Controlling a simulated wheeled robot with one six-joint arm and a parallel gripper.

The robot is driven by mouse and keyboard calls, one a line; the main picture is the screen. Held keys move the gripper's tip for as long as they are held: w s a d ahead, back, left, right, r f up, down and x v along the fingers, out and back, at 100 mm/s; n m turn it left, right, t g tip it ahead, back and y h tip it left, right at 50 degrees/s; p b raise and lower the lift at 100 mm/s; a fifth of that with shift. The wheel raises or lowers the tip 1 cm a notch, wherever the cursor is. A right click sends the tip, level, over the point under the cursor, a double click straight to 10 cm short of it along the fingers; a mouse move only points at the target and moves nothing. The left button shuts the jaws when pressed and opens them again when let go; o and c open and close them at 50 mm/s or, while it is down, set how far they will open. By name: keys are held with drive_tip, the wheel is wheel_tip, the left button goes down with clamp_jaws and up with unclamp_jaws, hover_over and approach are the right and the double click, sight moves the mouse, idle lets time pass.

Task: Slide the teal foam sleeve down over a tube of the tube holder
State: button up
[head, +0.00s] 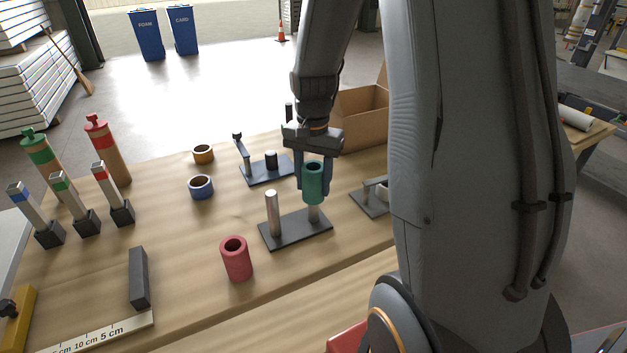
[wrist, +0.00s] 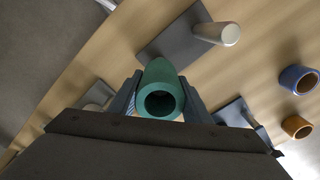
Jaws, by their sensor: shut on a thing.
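The teal foam sleeve (head: 313,187) is upright between the fingers of my gripper (head: 314,178), which is shut on it. It also shows in the wrist view (wrist: 160,84), with its open bore facing the camera. The tube holder is a dark plate (head: 292,235) with two upright metal tubes. The left tube (head: 271,212) is bare. Only the lower part of the right tube (head: 314,213) shows, directly below the sleeve. I cannot tell whether the sleeve is around that tube's top or just in front of it. The bare tube also shows in the wrist view (wrist: 216,34).
A red sleeve (head: 236,259) stands front left of the holder. Blue (head: 200,187) and orange (head: 203,154) rings lie behind left. A dark plate with a post and lever (head: 265,172) is behind, and a cardboard box (head: 361,112) stands farther back.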

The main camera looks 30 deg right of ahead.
sight(313, 203)
drive_tip(key=shift+f+b, duration=1.8)
drive_tip(key=shift+f, duration=1.95)
idle(1.8)
drive_tip(key=o, duration=1.6)
drive_tip(key=shift+o, duration=0.2)
drive_tip(key=shift+r+p, duration=2.95)
drive_tip(key=shift+r, duration=0.55)
